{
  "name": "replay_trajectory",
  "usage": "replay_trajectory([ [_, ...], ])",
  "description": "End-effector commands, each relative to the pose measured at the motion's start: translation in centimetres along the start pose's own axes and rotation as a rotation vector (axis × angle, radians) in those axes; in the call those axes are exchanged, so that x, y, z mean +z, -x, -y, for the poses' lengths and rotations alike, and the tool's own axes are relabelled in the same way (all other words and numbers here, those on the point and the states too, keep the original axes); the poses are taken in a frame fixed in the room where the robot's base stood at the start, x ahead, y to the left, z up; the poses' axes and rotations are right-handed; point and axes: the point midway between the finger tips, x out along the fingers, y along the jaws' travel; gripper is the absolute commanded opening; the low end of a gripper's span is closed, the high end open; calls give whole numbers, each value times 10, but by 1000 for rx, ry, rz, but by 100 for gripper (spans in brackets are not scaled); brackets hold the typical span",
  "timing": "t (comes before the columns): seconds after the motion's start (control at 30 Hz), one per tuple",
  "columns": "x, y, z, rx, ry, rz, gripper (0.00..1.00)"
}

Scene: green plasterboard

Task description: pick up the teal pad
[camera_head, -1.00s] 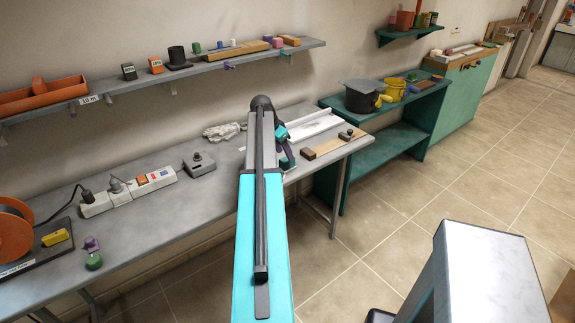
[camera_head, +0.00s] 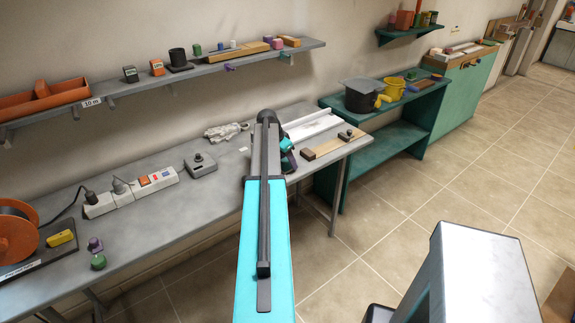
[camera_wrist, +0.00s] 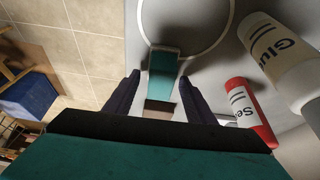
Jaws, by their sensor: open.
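In the wrist view, a flat teal piece (camera_wrist: 163,76), which looks like the teal pad, lies on the grey bench top, across the lower rim of a pale ring outline. A brownish-grey strip (camera_wrist: 159,106) shows at its near end. My gripper (camera_wrist: 158,78) is open and empty, with one dark finger on each side of the teal piece. I cannot tell how high the fingertips are above it.
A red bottle (camera_wrist: 249,112) and a white glue bottle (camera_wrist: 283,52) are close to the right finger. The bench edge and tiled floor (camera_wrist: 65,40) lie to the left. The grey bench (camera_head: 150,222) carries a power strip (camera_head: 130,193) and a grey box (camera_head: 201,165).

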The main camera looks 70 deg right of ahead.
Motion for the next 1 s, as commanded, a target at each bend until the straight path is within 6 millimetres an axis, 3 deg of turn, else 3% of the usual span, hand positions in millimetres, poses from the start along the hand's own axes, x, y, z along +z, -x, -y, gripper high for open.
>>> replay_trajectory([
  [0.43, 0, 0, 0, 0, 0, 0, 50],
  [0.7, 0, 0, 0, 0, 0, 0, 11],
  [1.0, 0, 1, 0, 0, 0, 0, 10],
])
